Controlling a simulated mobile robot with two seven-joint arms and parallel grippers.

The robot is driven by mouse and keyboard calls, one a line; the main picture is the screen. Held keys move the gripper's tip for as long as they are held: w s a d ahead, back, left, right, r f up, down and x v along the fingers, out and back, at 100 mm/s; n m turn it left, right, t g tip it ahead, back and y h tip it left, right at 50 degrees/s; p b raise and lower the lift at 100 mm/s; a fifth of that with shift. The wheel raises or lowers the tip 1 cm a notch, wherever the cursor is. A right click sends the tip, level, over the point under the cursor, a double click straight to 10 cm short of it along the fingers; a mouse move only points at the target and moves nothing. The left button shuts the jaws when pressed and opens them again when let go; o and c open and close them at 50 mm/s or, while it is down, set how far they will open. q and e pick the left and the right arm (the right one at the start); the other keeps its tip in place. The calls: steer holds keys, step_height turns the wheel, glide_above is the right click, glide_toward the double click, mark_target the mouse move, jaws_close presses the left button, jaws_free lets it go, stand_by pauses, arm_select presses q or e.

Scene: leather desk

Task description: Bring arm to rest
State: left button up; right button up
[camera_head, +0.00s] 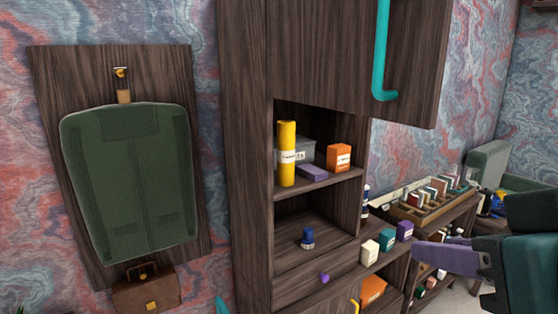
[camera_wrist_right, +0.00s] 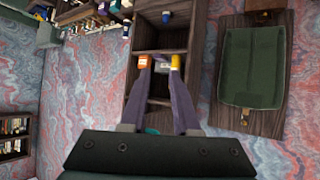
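My right gripper (camera_head: 428,256) reaches in from the right edge in the head view, with purple fingers on a dark teal body. In the right wrist view its two purple fingers (camera_wrist_right: 166,75) stand apart, with a gap between them and nothing held. They point toward the dark wooden cabinet (camera_wrist_right: 140,107), which is some distance beyond. In the head view the gripper is in front of the low shelf at the right. My left gripper is in neither view.
The cabinet's open shelves hold a yellow cylinder (camera_head: 287,155), an orange box (camera_head: 338,157) and a blue-capped bottle (camera_head: 307,238). A cabinet door with a teal handle (camera_head: 383,60) hangs above. A green bag (camera_head: 130,185) is on the wall board at the left. A filled wooden organizer (camera_head: 425,213) stands right.

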steer(key=s+d+f+n+g, duration=0.15)
steer(key=s+f+g, duration=0.25)
steer(key=s+f, duration=0.4)
steer(key=s+d+f+g, duration=0.2)
steer(key=s+f+g, duration=0.25)
steer(key=s, duration=0.55)
step_height(320, 180, up, 12)
steer(key=p, duration=1.2)
steer(key=shift+w+p, duration=0.15)
steer(key=shift+p, duration=0.2)
steer(key=shift+f+t, duration=0.15)
steer(key=shift+t, duration=0.1)
